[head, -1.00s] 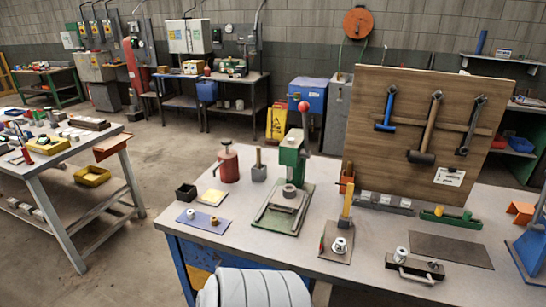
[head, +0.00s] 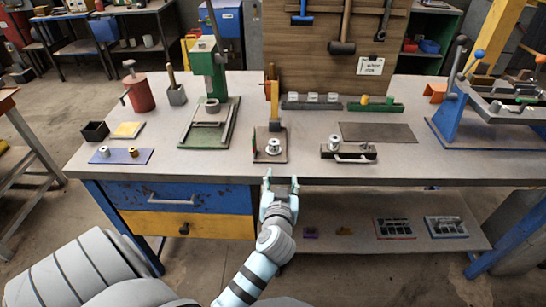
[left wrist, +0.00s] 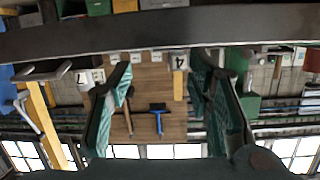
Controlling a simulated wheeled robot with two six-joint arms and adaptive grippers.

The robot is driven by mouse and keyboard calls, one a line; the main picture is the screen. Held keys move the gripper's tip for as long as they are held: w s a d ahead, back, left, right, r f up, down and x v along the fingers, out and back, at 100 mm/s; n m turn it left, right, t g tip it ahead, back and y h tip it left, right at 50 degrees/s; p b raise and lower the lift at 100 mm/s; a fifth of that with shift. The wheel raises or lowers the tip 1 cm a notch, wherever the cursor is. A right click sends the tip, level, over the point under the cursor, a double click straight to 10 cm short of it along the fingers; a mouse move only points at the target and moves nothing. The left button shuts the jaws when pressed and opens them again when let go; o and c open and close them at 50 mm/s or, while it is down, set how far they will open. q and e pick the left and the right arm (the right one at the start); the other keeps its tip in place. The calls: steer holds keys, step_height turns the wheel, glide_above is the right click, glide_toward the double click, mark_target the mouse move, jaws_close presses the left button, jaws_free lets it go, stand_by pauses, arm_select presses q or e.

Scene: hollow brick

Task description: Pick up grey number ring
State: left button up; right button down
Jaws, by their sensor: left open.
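Two small silver-grey rings show on the workbench in the head view. One ring (head: 273,144) stands on a small dark plate with an orange post behind it. The other ring (head: 335,142) sits on a dark block with a handle. In the left wrist view, white pieces with figures, one at left (left wrist: 97,76) and one at right (left wrist: 180,60), appear near the finger tips; I cannot tell for certain which is the grey number ring. My left gripper (head: 281,183) is open and empty at the bench's front edge, below the plate. My right gripper is out of view.
The bench's front edge (head: 400,181) crosses just ahead of my left gripper. A tool board (head: 330,65) stands behind. A bare dark mat (head: 378,132) lies right; a blue stand (head: 455,105) is far right.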

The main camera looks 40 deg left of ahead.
arm_select(q)
steer(key=n+y, duration=0.2)
glide_toward(274, 141)
steer(key=shift+m+h, duration=0.3)
steer(key=b+x, duration=0.1)
steer(key=x, duration=0.8)
steer(key=shift+w+a, duration=0.1)
steer(key=shift+a, duration=0.1)
jaws_close()
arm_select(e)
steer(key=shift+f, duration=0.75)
arm_select(q)
steer(key=shift+r, duration=0.2)
